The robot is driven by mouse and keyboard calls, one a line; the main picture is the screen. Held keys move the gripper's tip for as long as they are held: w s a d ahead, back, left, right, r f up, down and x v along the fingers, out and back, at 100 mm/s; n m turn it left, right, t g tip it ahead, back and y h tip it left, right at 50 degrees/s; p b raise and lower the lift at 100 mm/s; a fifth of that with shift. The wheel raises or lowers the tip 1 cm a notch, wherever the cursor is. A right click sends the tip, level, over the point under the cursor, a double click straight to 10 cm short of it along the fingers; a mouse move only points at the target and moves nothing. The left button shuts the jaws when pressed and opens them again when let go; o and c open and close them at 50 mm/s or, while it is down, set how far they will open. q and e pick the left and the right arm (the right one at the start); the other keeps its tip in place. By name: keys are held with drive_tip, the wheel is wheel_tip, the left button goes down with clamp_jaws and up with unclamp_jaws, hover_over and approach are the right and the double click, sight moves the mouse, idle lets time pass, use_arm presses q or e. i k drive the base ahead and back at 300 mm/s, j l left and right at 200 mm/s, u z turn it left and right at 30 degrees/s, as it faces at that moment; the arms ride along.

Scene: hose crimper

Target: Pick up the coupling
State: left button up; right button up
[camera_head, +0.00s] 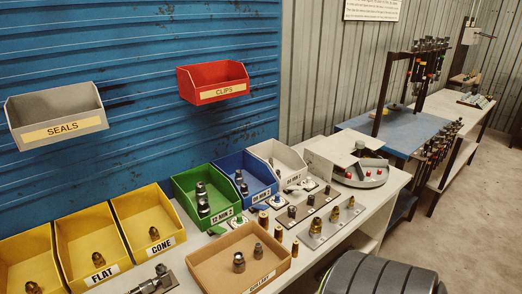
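Several metal fittings that look like couplings are in view, and I cannot tell which one is the task's coupling. Dark steel fittings (203,200) stand in the green bin, and others (241,183) are in the blue bin. Two more steel fittings (239,262) stand in the tan tray. Brass-coloured fittings sit in the yellow bins, such as one (98,259) in the bin labelled FLAT and one (154,234) in the bin labelled CONE. A long steel fitting (155,281) lies on a plate at the bottom edge, partly cut off. Neither gripper is in view.
The pale bench (340,241) carries bins, plates of fittings and a round white machine (358,165). A red CLIPS bin (214,83) and a grey SEALS bin (57,117) hang on the blue wall. A black ribbed object (375,275) stands before the bench. Floor at right is clear.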

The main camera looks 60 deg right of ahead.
sight(258, 250)
drive_tip(key=z, duration=0.4)
drive_tip(key=l+z, duration=0.1)
drive_tip(key=z, duration=0.3)
drive_tip(key=l+z, duration=0.1)
drive_tip(key=z, duration=0.65)
drive_tip(key=l, duration=0.05)
